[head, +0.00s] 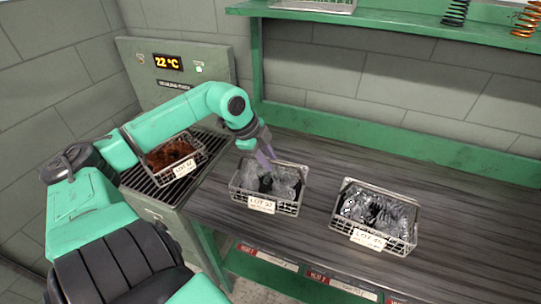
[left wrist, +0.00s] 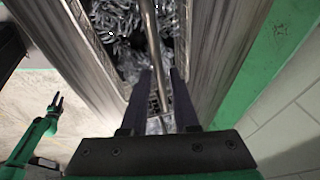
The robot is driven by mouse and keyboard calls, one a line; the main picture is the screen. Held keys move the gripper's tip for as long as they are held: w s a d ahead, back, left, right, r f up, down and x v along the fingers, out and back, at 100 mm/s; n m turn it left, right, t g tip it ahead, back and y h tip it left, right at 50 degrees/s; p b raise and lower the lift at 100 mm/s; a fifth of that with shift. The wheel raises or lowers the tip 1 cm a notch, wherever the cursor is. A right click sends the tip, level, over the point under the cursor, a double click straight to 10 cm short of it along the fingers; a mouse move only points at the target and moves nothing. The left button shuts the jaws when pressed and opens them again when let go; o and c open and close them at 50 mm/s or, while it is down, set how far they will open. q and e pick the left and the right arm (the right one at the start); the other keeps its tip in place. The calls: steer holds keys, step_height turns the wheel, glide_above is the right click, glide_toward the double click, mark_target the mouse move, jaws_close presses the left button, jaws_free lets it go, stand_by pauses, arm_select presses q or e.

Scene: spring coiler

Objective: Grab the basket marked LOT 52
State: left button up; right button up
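The basket marked LOT 52 (head: 285,208) is a wire basket of grey metallic pieces with a white label on its front. It stands on the dark bench, in the middle of the head view. My left gripper (head: 268,155) reaches down over its back part. In the left wrist view the two fingers (left wrist: 163,75) are apart, with a grey bar of the basket (left wrist: 152,40) running between them. A gap shows beside the bar, so they do not look closed on it. My right gripper (left wrist: 57,99) shows small at the left wrist view's left edge; its opening is too small to judge.
A basket of rust-brown pieces (head: 184,165) sits on a slatted rack at the left, below a 22 °C display (head: 168,62). Another basket of grey pieces (head: 395,247) stands at the right. Bare bench (head: 320,185) lies between the two grey baskets. A green shelf (head: 390,22) hangs above.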

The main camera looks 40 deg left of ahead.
mark_target(274, 176)
arm_select(q)
steer(key=b+x, duration=0.2)
steer(key=x, duration=0.2)
steer(key=shift+s+a+f, duration=0.1)
steer(key=shift+s+f, duration=0.05)
steer(key=shift+f, duration=0.2)
steer(key=shift+w+r, duration=0.1)
steer(key=shift+w, duration=0.15)
jaws_close()
steer(key=shift+r, duration=0.1)
stand_by(0.8)
